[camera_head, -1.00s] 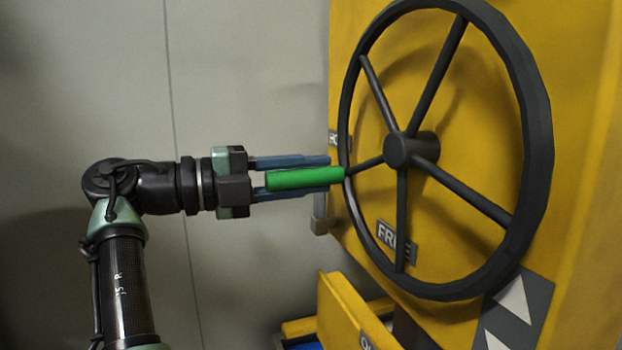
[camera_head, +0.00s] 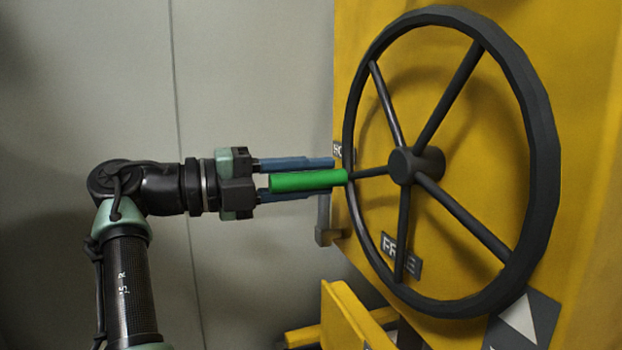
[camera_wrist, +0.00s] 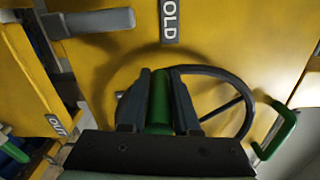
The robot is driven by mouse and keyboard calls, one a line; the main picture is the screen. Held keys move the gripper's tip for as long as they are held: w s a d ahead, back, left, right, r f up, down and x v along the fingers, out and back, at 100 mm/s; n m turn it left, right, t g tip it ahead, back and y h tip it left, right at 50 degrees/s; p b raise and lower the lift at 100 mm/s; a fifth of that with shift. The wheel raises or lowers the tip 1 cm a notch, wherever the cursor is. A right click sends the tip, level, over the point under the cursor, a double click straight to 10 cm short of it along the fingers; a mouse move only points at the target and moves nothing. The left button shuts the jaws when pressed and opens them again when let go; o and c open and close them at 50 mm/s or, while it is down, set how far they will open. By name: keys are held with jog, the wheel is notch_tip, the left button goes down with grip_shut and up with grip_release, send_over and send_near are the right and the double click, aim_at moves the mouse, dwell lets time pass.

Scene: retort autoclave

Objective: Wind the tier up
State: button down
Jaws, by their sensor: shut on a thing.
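A large black handwheel (camera_head: 546,130) with several spokes and a central hub (camera_head: 414,166) stands on the face of a yellow machine (camera_head: 590,60). A green handle (camera_head: 308,181) sticks out from the left side of the wheel's rim. My gripper (camera_head: 325,177) reaches in from the left, its blue fingers shut on the green handle along its length. In the wrist view the green handle (camera_wrist: 159,104) lies between the two fingers, and the wheel's rim (camera_wrist: 243,92) shows behind. The tier itself is not recognisable in these views.
A "FREE" label (camera_head: 401,257) and a partly hidden label (camera_head: 338,151) are on the yellow face. A yellow flap (camera_head: 352,318) is below the wheel. The wrist view shows a grey lever (camera_wrist: 95,21) and another green handle (camera_wrist: 279,130).

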jog(key=c, duration=0.9)
grip_release()
jog(key=shift+s+d+r, duration=0.1)
jog(key=shift+s+r, duration=0.2)
jog(key=shift+r, duration=0.2)
jog(key=shift+c, duration=0.2)
jog(key=shift+o, duration=1.4)
jog(key=shift+s+d+r, duration=0.1)
jog(key=shift+s, duration=0.15)
jog(key=shift+w, duration=0.1)
jog(key=shift+a, duration=0.45)
jog(key=p+v, duration=0.2)
jog(key=v, duration=1)
jog(key=shift+a, duration=0.1)
